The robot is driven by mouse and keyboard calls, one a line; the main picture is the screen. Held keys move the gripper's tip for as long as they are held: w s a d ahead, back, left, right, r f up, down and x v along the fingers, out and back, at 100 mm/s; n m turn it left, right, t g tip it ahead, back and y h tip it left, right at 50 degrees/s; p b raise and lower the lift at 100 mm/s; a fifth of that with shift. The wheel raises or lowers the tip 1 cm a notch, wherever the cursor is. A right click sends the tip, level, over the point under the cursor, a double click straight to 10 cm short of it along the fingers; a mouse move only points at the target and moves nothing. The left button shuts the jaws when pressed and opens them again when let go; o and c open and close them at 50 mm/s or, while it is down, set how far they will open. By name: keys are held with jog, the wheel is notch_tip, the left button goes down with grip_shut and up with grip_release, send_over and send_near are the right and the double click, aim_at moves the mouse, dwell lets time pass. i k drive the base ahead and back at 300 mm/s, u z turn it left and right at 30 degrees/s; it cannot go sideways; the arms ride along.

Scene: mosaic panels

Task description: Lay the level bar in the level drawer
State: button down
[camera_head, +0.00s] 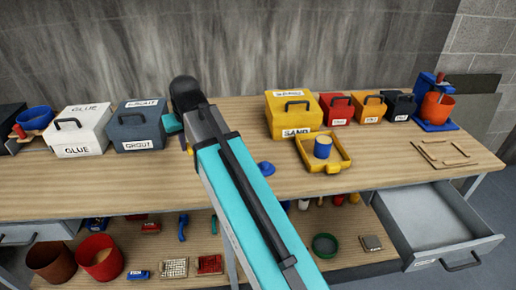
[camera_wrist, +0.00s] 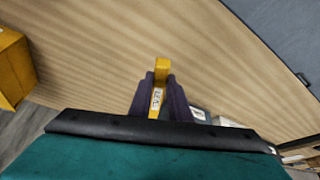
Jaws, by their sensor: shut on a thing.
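The level bar (camera_wrist: 161,68) is yellow with a pale lettered label. It stands between the two dark purple fingers of my gripper (camera_wrist: 160,88) in the wrist view, and the gripper is shut on it. Wood tabletop shows behind it. In the head view my teal arm hides the gripper and the bar. An open grey drawer (camera_head: 425,215) hangs out under the right end of the bench in the head view and looks empty. Its front label is too small to read, so I cannot tell whether it is the level drawer.
A second grey drawer (camera_head: 35,232) is at the bench's left. Glue (camera_head: 80,130), grout (camera_head: 140,125) and sand (camera_head: 293,114) boxes stand along the back. A yellow tray (camera_head: 340,165) holds a blue cup. Thin wooden strips (camera_head: 445,152) lie at the right. The lower shelf holds pots and small tools.

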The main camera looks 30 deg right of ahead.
aim_at(432, 234)
jog(key=z, duration=0.5)
jog(key=k, duration=0.65)
jog(key=z, duration=0.25)
jog(key=i, duration=0.45)
jog(key=u, duration=0.05)
